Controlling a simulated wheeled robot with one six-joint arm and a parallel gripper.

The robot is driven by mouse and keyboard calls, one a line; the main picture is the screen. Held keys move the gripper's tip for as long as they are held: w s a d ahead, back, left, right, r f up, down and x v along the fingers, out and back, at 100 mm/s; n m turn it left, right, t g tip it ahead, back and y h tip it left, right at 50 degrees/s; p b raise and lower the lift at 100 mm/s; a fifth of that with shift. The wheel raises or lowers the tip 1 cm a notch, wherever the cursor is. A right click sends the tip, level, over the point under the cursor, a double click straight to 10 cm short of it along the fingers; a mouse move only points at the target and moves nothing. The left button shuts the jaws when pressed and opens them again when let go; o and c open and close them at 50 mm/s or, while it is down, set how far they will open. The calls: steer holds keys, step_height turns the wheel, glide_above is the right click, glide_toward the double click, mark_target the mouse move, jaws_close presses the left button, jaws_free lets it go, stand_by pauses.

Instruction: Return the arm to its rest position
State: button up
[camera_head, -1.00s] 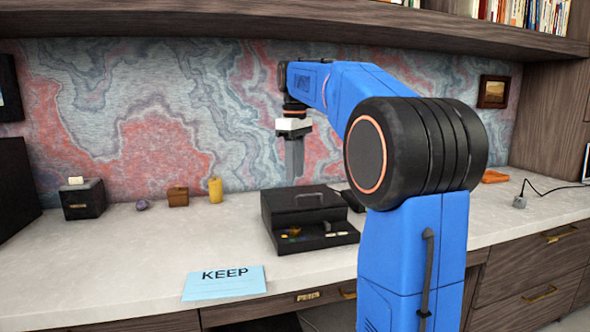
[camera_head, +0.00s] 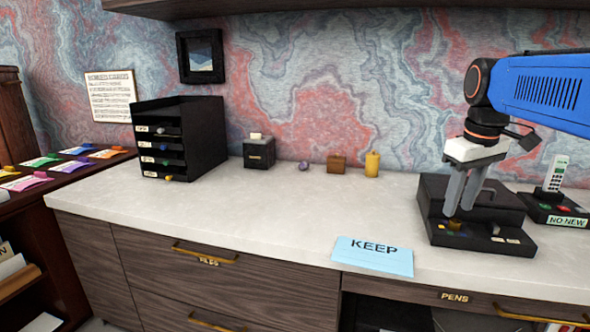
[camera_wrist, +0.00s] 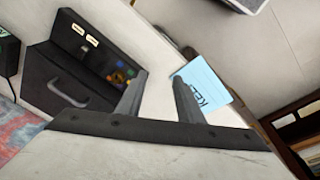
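My gripper (camera_head: 464,192) hangs from the blue arm at the right of the head view, fingers pointing down, in front of or over the black desk box (camera_head: 480,238). In the wrist view its two grey fingers (camera_wrist: 158,82) stand apart with nothing between them. The black box with its handle (camera_wrist: 68,92) lies left of the fingers there, with small coloured pieces in its open tray. Whether the fingertips touch the box cannot be told.
A blue KEEP card (camera_head: 372,256) lies near the desk's front edge. A phone (camera_head: 553,180) stands right of the box. A yellow candle-like object (camera_head: 372,163), a brown box (camera_head: 336,163) and a black drawer unit (camera_head: 180,135) stand at the back. The middle counter is clear.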

steer(key=s+a+f+m+t, duration=0.1)
steer(key=s+a+f, duration=0.2)
steer(key=s+f, duration=0.6)
steer(key=s+a+f+m+t, duration=0.2)
steer(key=s+a+f, duration=0.2)
steer(key=s+f, duration=0.5)
steer(key=shift+s+a+f+m, duration=0.15)
steer(key=shift+s+f+m, duration=0.2)
steer(key=shift+f, duration=0.55)
